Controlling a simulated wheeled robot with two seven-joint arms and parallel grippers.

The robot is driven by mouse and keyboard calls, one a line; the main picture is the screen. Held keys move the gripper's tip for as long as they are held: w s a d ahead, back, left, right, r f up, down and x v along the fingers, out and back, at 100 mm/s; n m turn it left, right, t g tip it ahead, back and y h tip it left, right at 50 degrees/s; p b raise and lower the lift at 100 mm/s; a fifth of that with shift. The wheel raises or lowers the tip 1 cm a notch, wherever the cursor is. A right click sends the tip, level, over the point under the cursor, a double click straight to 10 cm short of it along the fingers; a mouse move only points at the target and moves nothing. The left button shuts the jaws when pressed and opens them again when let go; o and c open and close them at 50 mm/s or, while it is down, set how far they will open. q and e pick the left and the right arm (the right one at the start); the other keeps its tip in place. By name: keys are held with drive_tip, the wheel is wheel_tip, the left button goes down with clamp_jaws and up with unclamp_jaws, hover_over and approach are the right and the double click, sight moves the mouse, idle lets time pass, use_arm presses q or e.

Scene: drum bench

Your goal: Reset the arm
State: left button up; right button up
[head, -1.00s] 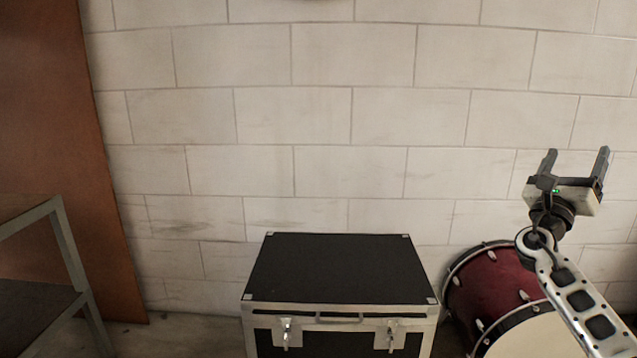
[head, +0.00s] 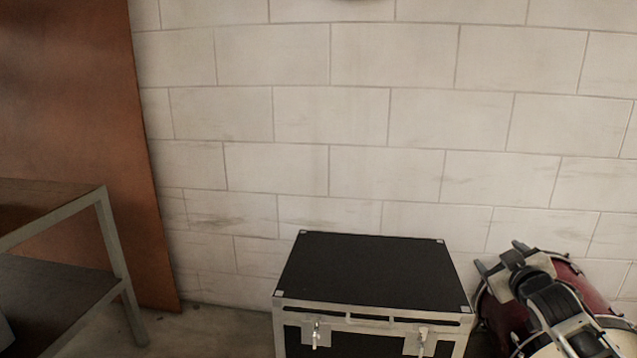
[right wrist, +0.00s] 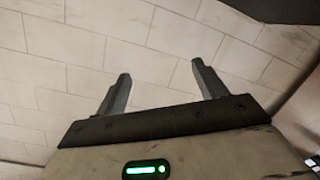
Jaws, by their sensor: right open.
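My right gripper (head: 499,257) is at the lower right of the head view, in front of the red drum (head: 581,276). Its two fingers are apart and nothing is between them. In the right wrist view my right gripper (right wrist: 160,88) shows both grey fingers spread, with only the tiled wall behind. My right arm hides much of the drum. My left gripper is not in any view.
A black case (head: 370,272) with metal edges stands at the lower middle, beside the drum. A metal-framed table or shelf (head: 112,240) stands at the left, in front of a brown panel (head: 75,110). A pale block wall (head: 360,120) is behind. Some floor (head: 205,325) shows between shelf and case.

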drive_tip(key=s+a+f+n+g+y, duration=0.1)
drive_tip(key=s+a+f+y, duration=0.2)
drive_tip(key=s+a+f, duration=0.6)
drive_tip(key=s+a+f+g+y, duration=0.1)
drive_tip(key=s+a+f+y, duration=0.1)
drive_tip(key=s+a+f, duration=0.7)
drive_tip(key=s+a+r+m+g+y, duration=0.1)
drive_tip(key=s+a+r+m+y, duration=0.15)
drive_tip(key=s+a, duration=0.7)
use_arm(q)
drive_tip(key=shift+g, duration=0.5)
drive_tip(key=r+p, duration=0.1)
drive_tip(key=p, duration=0.2)
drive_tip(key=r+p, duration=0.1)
drive_tip(key=p, duration=0.2)
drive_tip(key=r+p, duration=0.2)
drive_tip(key=p, duration=0.1)
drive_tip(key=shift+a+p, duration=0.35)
use_arm(e)
drive_tip(key=s+a+r+g, duration=0.1)
drive_tip(key=s+r, duration=0.3)
drive_tip(key=r, duration=0.1)
drive_tip(key=shift+s+a+r+g+h, duration=0.25)
drive_tip(key=shift+a+r+g+h, duration=0.05)
drive_tip(key=shift+a+h, duration=0.05)
